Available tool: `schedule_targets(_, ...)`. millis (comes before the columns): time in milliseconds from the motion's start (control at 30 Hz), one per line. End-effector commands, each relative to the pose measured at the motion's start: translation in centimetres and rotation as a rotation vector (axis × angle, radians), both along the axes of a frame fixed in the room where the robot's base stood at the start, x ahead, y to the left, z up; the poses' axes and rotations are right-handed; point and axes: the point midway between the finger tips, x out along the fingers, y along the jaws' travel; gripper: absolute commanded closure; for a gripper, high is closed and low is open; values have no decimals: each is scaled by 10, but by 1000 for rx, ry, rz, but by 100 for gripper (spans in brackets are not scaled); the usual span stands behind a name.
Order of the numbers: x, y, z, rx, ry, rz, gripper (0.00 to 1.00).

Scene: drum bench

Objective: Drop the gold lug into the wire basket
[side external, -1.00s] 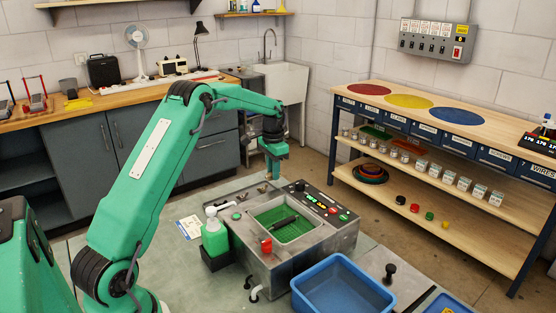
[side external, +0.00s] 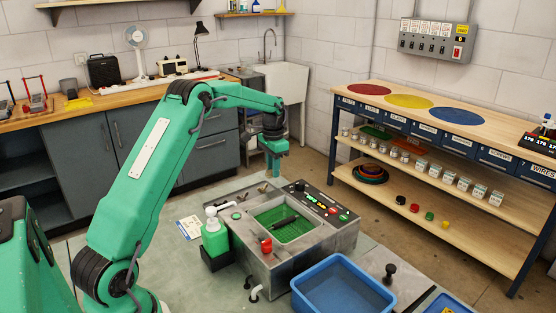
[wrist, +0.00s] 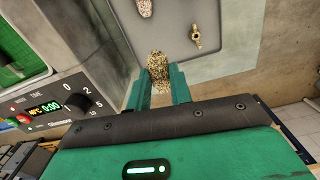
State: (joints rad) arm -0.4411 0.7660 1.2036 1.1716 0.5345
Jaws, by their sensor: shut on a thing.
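My gripper (wrist: 160,82) is shut on a gold, dark-speckled piece (wrist: 158,68), apparently the gold lug, in the wrist view. The piece sticks out past the fingertips over a grey tray surface. In the side external view my gripper (side external: 276,168) points down behind the grey machine, and what it holds is too small to make out. The wire basket appears to be the green mesh area (side external: 268,215) with a dark bar across it, sunk in the machine's top. A green mesh corner (wrist: 15,55) also shows at the left of the wrist view.
A brass winged piece (wrist: 196,38) and a pale speckled piece (wrist: 145,7) lie on the tray. The machine's control panel (side external: 322,201) faces right of the basket. A green bottle (side external: 215,236) stands at the left, and a blue tub (side external: 342,285) in front.

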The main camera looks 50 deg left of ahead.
Motion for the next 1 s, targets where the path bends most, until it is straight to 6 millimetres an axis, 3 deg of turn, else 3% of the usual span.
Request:
schedule_targets(367, 1, 0, 6, 1, -2, 0, 100)
schedule_targets(1000, 0, 0, 94, 1, -2, 0, 100)
